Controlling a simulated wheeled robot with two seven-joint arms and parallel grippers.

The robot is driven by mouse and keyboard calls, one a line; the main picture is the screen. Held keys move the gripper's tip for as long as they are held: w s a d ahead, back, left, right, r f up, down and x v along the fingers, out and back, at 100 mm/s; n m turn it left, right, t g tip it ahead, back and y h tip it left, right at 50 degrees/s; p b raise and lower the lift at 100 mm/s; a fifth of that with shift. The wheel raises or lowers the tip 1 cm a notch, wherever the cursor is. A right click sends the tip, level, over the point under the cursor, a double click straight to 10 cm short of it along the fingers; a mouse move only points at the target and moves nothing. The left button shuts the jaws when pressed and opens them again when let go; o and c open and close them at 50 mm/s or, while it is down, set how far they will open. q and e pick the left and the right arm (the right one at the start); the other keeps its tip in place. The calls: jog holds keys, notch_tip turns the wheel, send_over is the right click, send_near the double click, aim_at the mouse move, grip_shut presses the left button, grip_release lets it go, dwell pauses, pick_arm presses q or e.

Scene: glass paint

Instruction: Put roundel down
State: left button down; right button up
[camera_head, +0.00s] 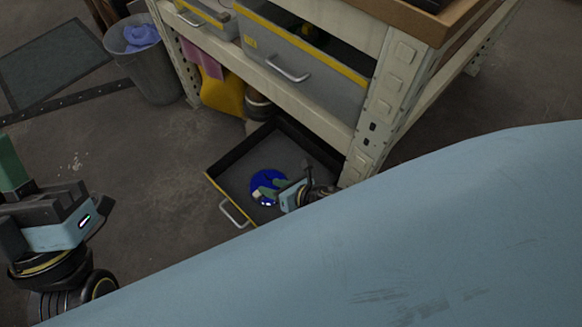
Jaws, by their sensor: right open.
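The blue roundel (258,180) lies in the open bottom drawer (228,177) of the workbench, on the drawer's dark floor. My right gripper (266,194) reaches down into the drawer right at the roundel and covers part of it. Its jaws are open; whether a finger still touches the roundel I cannot tell. My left gripper (12,175) is at the left edge of the view, over the floor and far from the drawer. Its fingers are partly cut off by the frame.
A bin (150,65) with a blue cloth stands at upper left. The floor left of the drawer is clear.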

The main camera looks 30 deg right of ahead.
jog(key=p+v, duration=0.2)
jog(key=v, duration=0.5)
jog(key=w+a+r+m+t+y, duration=0.1)
jog(key=w+a+r+m+t, duration=0.2)
jog(key=r+m, duration=0.65)
jog(key=w+a+r+m+t+y, duration=0.1)
jog(key=a+r+m+t, duration=0.4)
jog(key=r, duration=0.8)
pick_arm(q)
jog(key=w+f+g, duration=0.1)
jog(key=g, duration=0.1)
jog(key=w+d+f+g+y, duration=0.1)
jog(key=w+g, duration=0.1)
jog(key=shift+w+f, duration=0.1)
jog(key=shift+w, duration=0.1)
pick_arm(e)
jog(key=s+d+r+m+t+h, duration=0.1)
jog(key=s+d+r+m+t, duration=0.1)
jog(key=r+m, duration=0.8)
jog(key=s+d+r+m+t+h, duration=0.1)
jog(key=s+d+r+m+t, duration=0.1)
jog(key=r+m, duration=0.7)
notch_tip(320, 180, up, 6)
jog(key=shift+s+d+r+m+t, duration=0.2)
jog(key=shift+s+d+m+t, duration=0.3)
jog(key=shift+d, duration=0.6)
jog(key=shift+w+n, duration=0.15)
jog(key=shift+n, duration=0.1)
